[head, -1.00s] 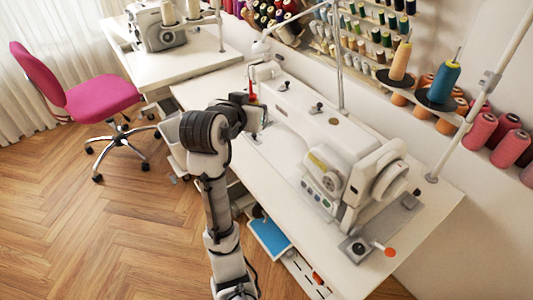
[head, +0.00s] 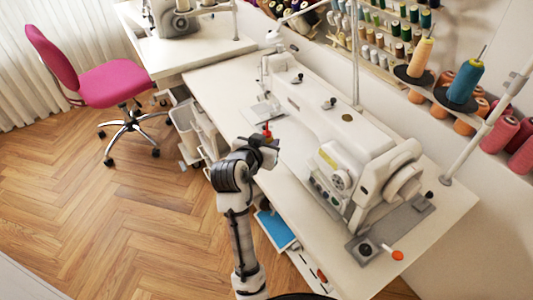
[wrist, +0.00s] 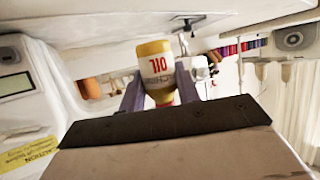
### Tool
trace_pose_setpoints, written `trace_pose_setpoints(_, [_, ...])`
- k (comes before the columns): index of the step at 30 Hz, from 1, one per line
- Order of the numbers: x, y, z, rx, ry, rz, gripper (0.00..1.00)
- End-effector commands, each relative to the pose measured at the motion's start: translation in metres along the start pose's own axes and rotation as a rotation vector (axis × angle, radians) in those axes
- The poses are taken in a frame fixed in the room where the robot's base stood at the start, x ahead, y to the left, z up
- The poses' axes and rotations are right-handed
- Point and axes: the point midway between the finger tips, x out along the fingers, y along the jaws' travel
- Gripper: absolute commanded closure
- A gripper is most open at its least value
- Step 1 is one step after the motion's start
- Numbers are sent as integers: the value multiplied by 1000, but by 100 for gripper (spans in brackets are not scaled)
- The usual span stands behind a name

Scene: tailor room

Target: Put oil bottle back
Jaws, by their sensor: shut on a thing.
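My gripper (head: 265,143) is shut on the oil bottle, which has a yellow and white body and red "OIL" lettering. The bottle (wrist: 157,72) shows between the two fingers in the wrist view, its lettering upside down there. In the head view only its red tip (head: 267,130) shows clearly above the gripper; the rest is hidden. The gripper is near the front edge of the white sewing table (head: 215,82), in front of the sewing machine (head: 335,130) and apart from it.
White drawers or bins (head: 190,130) stand under the table's left part. A blue item (head: 274,230) lies on a shelf below the front edge. A pink chair (head: 105,85) stands left on open wooden floor. Thread cones (head: 465,82) line the wall.

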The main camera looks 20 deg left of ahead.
Motion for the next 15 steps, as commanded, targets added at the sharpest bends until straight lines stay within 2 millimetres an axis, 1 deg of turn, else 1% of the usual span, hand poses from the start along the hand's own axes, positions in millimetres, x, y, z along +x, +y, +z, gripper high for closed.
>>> trace_pose_setpoints(5, [4,0,11,-1,-1,1,91])
trace_pose_setpoints(12, [17,0,42,-4,-1,0,91])
trace_pose_setpoints(15, [18,0,44,-1,1,1,91])
